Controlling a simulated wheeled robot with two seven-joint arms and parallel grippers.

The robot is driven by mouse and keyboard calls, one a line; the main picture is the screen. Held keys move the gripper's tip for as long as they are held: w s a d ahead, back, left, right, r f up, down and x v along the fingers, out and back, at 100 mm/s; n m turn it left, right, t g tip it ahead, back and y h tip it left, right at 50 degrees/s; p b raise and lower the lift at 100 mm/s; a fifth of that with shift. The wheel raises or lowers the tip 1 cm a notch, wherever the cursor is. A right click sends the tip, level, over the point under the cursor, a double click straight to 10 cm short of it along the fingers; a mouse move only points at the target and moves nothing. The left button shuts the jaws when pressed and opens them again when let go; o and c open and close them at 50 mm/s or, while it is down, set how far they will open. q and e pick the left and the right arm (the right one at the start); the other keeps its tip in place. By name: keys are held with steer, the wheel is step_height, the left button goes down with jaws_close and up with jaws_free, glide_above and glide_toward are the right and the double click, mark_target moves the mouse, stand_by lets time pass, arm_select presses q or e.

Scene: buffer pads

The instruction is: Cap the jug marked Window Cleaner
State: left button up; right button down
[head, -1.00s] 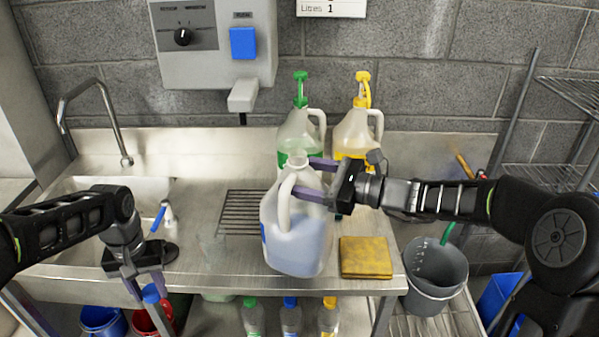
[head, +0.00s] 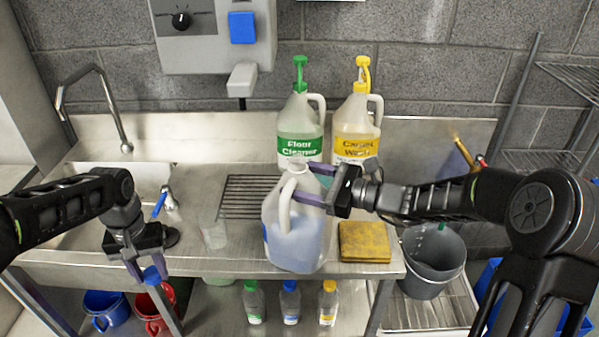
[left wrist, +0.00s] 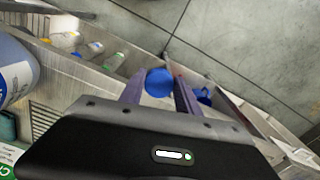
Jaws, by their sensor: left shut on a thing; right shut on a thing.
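A translucent jug (head: 294,240) with pale blue liquid stands on the steel counter near its front edge. Its neck is open and its label is mostly turned away. My left gripper (head: 141,272) is shut on a blue cap (head: 152,274), held low in front of the counter's left part, apart from the jug. The cap also shows between the fingers in the left wrist view (left wrist: 159,82), where part of the jug (left wrist: 15,72) shows at the left edge.
A Floor Cleaner jug (head: 300,125) with a green pump and a yellow-labelled jug (head: 357,128) stand behind. A yellow sponge (head: 364,243) lies right of the jug. A clear beaker (head: 214,232) stands left of it. A grey bucket (head: 433,262) is at the right.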

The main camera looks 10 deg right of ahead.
steer(key=c, duration=0.8)
jaws_free()
steer(key=shift+f, duration=0.15)
steer(key=shift+c, duration=0.2)
steer(key=o, duration=0.5)
steer(key=shift+s, duration=0.1)
arm_select(q)
step_height(320, 180, down, 3)
steer(key=b, duration=0.2)
steer(key=shift+r+b, duration=0.2)
steer(key=shift+b, duration=0.1)
arm_select(e)
steer(key=v, duration=1.2)
